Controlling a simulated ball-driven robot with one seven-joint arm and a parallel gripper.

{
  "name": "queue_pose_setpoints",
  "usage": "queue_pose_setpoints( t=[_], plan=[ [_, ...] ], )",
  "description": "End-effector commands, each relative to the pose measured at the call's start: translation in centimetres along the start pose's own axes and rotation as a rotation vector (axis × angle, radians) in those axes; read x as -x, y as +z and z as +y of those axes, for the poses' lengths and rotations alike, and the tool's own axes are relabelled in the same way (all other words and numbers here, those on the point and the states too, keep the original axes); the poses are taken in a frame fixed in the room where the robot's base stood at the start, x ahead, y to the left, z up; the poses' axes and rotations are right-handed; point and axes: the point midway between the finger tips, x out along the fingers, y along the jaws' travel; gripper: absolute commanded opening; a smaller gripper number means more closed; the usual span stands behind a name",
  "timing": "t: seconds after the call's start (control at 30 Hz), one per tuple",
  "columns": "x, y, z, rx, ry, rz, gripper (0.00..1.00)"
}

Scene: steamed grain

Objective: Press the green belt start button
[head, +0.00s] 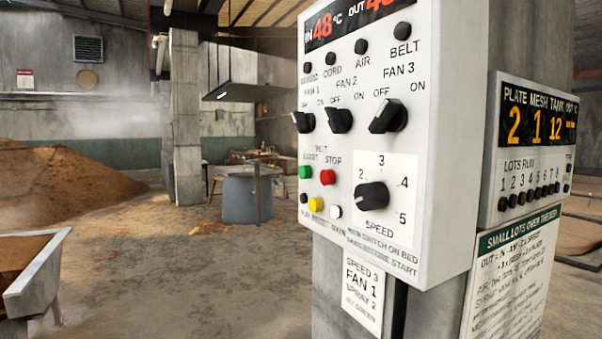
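The green belt start button (305,172) is on the front of a white control box (440,150), at its left edge, under the label "BELT START". The red stop button (327,177) is just to its right and slightly lower. A yellow button (315,204) and a white button (335,211) sit below them. Nothing covers the green button. My gripper is not in view.
The box is fixed to a grey concrete pillar (340,255). Above the buttons are several black fan knobs (338,120); a speed dial (371,196) is to the right. A metal trough (40,275) stands at lower left. The floor (190,280) between is clear.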

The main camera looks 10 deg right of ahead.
Motion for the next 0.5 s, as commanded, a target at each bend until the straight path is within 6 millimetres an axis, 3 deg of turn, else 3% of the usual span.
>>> queue_pose_setpoints(
  t=[0.13, 0.5],
  plan=[
    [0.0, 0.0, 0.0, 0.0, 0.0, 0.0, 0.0],
    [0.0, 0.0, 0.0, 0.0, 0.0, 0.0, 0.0]
  ],
)
